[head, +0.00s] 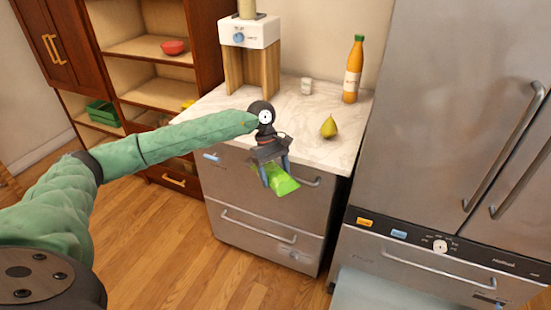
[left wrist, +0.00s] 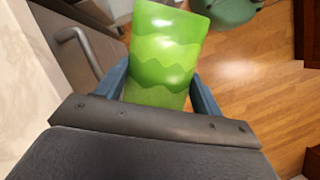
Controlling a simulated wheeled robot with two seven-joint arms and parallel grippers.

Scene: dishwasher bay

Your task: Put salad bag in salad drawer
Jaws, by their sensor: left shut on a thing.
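The green salad bag (head: 284,182) is held in my left gripper (head: 275,172), in front of the drawer fronts below the marble counter. In the left wrist view the bag (left wrist: 165,50) shows a wavy light and dark green pattern. It sits between the two blue fingers of my left gripper (left wrist: 163,88). My right gripper is not in view.
A marble counter (head: 290,120) carries a juice bottle (head: 352,72), a pear (head: 328,126), a small white cup (head: 307,86) and a white dispenser (head: 249,33). The steel fridge (head: 440,100) stands at right with its doors shut. Wooden shelves (head: 148,50) stand at left. Wooden floor (head: 175,235) is clear.

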